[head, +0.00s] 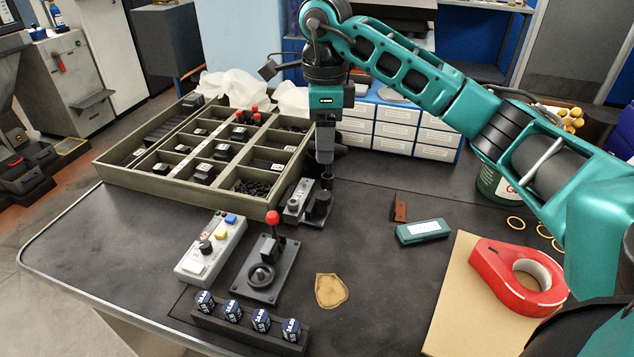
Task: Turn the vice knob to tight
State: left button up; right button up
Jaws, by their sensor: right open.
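A small vice (296,202) with a light grey body stands on the dark bench, just right of the compartment tray's front corner. Its black knob (319,205) is on the right side of its dark base. My right gripper (325,178) comes down from above, pointing downward, with its fingertips just over the knob. The jaws are open, though their gap is hard to see from here. I cannot tell whether the fingers touch the knob, and its setting is too small to read. My left gripper is out of view.
A compartment tray (118,177) fills the left back. In front stand a button box (190,268), a red-knobbed lever unit with a handwheel (262,275) and a rack of blue-capped pieces (207,318). A teal block (423,231) and red tape dispenser (492,272) lie right.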

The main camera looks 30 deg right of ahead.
aim_at(323, 198)
notch_tip(323, 198, down, 10)
jog(key=shift+s+r+b, duration=0.1)
jog(key=shift+b, duration=0.7)
jog(key=shift+f, duration=0.8)
jog(key=c, duration=1.1)
